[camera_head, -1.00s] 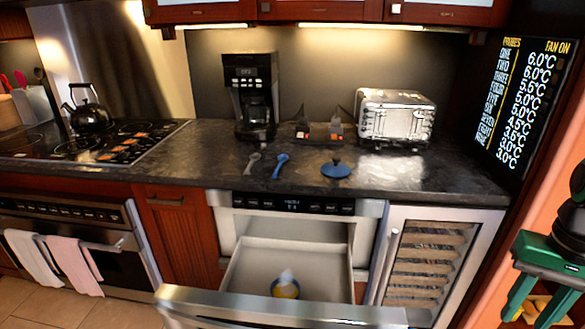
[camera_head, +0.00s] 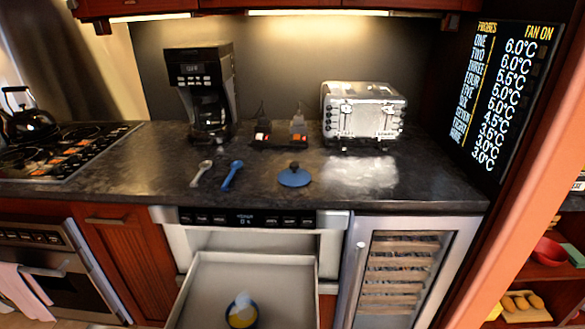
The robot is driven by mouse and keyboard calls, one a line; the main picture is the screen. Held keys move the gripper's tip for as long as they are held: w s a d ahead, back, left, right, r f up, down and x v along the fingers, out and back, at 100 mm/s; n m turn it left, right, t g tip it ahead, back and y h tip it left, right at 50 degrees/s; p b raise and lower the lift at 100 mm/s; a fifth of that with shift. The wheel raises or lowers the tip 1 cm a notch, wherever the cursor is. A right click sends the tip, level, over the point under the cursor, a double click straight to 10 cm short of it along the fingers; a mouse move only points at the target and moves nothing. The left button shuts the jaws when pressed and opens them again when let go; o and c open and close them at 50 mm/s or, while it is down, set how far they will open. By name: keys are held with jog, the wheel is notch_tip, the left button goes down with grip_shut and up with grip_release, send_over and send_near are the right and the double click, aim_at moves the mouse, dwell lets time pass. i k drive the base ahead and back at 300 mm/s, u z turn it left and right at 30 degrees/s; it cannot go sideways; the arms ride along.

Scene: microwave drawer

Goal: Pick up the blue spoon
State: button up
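The blue spoon (camera_head: 231,176) lies flat on the dark stone counter (camera_head: 130,195), near its front edge and above the open microwave drawer. A grey spoon (camera_head: 201,173) lies just to its left, apart from it. A blue lid (camera_head: 294,177) with a dark knob lies to its right. My gripper is out of view.
The microwave drawer (camera_head: 190,305) is pulled out below the counter and holds a blue and yellow bowl (camera_head: 242,312). A coffee maker (camera_head: 205,95) and a toaster (camera_head: 362,111) stand behind. The stove (camera_head: 60,155) is at left, shelves (camera_head: 560,270) at right.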

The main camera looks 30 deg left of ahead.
aim_at(236, 166)
jog(key=z, duration=1.55)
jog(key=k, duration=1.95)
jog(key=u, duration=2.4)
jog(key=i, duration=0.7)
jog(key=u, duration=0.1)
